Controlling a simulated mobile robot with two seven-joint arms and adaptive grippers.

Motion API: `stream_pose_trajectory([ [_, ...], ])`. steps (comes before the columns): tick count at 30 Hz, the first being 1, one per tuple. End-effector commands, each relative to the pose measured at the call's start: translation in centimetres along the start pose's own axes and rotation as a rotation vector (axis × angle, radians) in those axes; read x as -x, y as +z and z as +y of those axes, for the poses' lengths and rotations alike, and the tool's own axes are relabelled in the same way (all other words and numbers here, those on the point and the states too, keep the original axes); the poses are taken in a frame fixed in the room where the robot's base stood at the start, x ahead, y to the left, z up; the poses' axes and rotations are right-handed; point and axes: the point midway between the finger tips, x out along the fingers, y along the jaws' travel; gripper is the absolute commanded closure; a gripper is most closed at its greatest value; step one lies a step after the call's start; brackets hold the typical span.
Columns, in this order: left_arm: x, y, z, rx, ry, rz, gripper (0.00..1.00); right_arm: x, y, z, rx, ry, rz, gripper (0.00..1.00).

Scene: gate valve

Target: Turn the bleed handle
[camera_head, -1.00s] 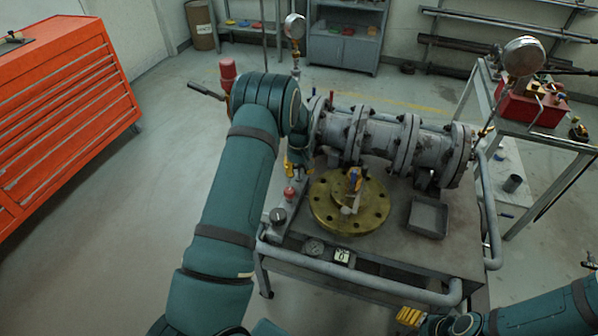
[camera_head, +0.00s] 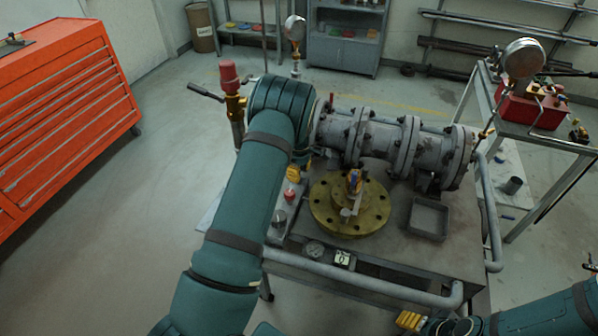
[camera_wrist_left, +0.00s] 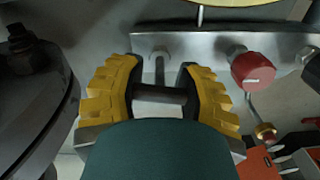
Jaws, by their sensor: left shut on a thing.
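My left gripper (camera_wrist_left: 160,78) shows in the left wrist view with its two yellow-padded fingers on either side of a dark short bar, which I take as the bleed handle (camera_wrist_left: 158,94). It is shut on that bar, in front of a metal plate (camera_wrist_left: 190,42). A red round knob (camera_wrist_left: 252,70) stands on the plate to the right, apart from the fingers. In the head view my left arm hides most of this spot; only a yellow bit of the left gripper (camera_head: 293,173) shows. My right gripper (camera_head: 410,320) is at the bottom edge, its opening unclear.
A grey flanged pipe (camera_head: 385,135) lies along the back of the bench. A brass flange (camera_head: 365,222) and a grey tray (camera_head: 428,218) sit on the bench top. A tube rail (camera_head: 370,281) runs along the front. A red-capped valve (camera_head: 230,78) stands left of my arm.

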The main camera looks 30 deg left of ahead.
Motion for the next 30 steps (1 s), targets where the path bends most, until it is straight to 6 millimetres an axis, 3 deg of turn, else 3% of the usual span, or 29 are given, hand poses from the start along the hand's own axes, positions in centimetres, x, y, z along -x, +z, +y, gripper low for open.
stream_pose_trajectory([
  [23,0.65,-0.26,0.48,0.105,0.017,0.005,0.97,0.13,-0.06,-0.05,0.0,0.0,0.001,0.34],
  [24,0.65,-0.26,0.48,0.105,0.017,0.005,0.52,0.13,-0.06,-0.05,0.0,0.0,0.001,0.34],
  [27,0.56,-0.23,0.39,0.105,0.014,0.004,0.22,0.13,-0.06,-0.05,0.0,0.0,0.001,0.34],
  [30,0.4,-0.17,0.29,0.104,0.01,0.003,0.22,0.11,-0.06,-0.04,0.0,0.0,0.001,0.34],
])
